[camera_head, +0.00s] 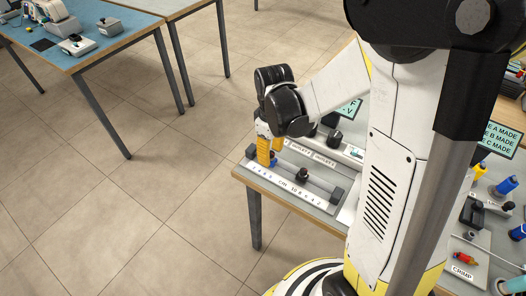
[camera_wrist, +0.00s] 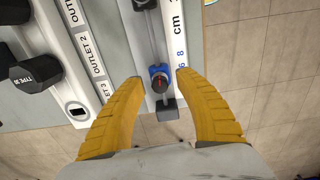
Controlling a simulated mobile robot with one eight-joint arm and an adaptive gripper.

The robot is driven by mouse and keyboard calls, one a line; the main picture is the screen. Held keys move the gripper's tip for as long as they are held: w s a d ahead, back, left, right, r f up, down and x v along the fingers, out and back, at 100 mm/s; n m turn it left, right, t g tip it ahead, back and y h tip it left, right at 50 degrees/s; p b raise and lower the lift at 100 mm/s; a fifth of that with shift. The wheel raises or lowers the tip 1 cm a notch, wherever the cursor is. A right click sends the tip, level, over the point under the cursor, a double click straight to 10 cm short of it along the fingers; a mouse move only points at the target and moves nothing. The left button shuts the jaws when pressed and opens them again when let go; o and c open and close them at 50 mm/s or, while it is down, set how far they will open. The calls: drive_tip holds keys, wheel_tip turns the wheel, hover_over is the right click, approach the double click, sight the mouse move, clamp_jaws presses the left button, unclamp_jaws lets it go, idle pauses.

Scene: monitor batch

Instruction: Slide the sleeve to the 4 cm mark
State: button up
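A blue sleeve (camera_wrist: 159,72) with a dark, red-tinged knob sits on a grey rail near a dark end block (camera_wrist: 167,110) in the wrist view. My gripper (camera_wrist: 157,79) is open, with one yellow finger on each side of the sleeve and a gap visible on both sides. A white scale strip (camera_wrist: 173,25) runs beside the rail; "cm" and blue digits read beside it, partly covered by the right finger. In the head view my gripper (camera_head: 266,150) is at the rail's left end, with the blue sleeve (camera_head: 273,158) beside the fingers. The exact mark is unclear.
A black knob (camera_head: 302,174) stands farther along the rail, before the right end block (camera_head: 337,195). Outlet labels and black plugs (camera_wrist: 35,72) lie beside the rail. A crimp station (camera_head: 465,258) is at right. Another blue-topped table (camera_head: 110,25) stands at upper left.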

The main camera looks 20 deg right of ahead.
sight(271, 153)
drive_tip(key=shift+r, duration=0.1)
drive_tip(key=shift+r+p, duration=1.95)
drive_tip(key=shift+r, duration=0.5)
drive_tip(key=shift+r, duration=0.25)
drive_tip(key=s+a+r+m+t, duration=0.1)
drive_tip(key=s+r+m+t, duration=0.6)
drive_tip(key=s+r, duration=0.3)
wheel_tip(271, 153, up, 5)
drive_tip(key=shift+s+a+f, duration=0.15)
drive_tip(key=shift+a+f, duration=0.05)
drive_tip(key=shift+a, duration=0.2)
